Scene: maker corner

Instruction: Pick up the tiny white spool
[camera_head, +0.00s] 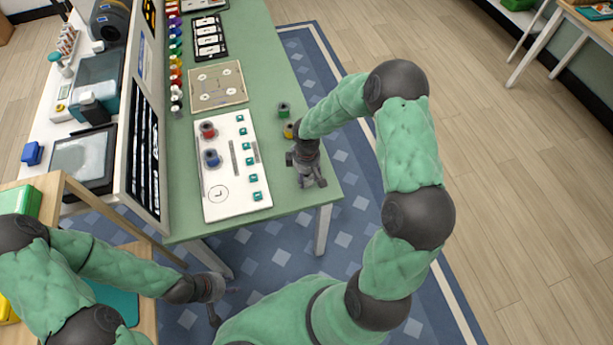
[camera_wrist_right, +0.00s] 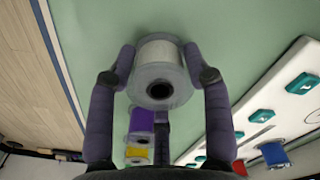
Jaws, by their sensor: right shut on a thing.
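The tiny white spool (camera_wrist_right: 160,50) sits between the two fingers of my right gripper (camera_wrist_right: 163,70) in the right wrist view, a finger touching each side. In the head view my right gripper (camera_head: 310,180) is low over the near right part of the green table, and the white spool is hidden there. I cannot tell whether the spool is clear of the tabletop. My left gripper (camera_head: 222,302) is off the table's near edge, its fingers apart and empty.
A purple spool (camera_wrist_right: 142,120) and a yellow spool (camera_wrist_right: 137,152) stand close by in a line. A green spool (camera_head: 283,110) stands farther back. A white board (camera_head: 222,180) with a red spool (camera_head: 207,129) and a blue spool (camera_head: 211,157) lies left of the right gripper.

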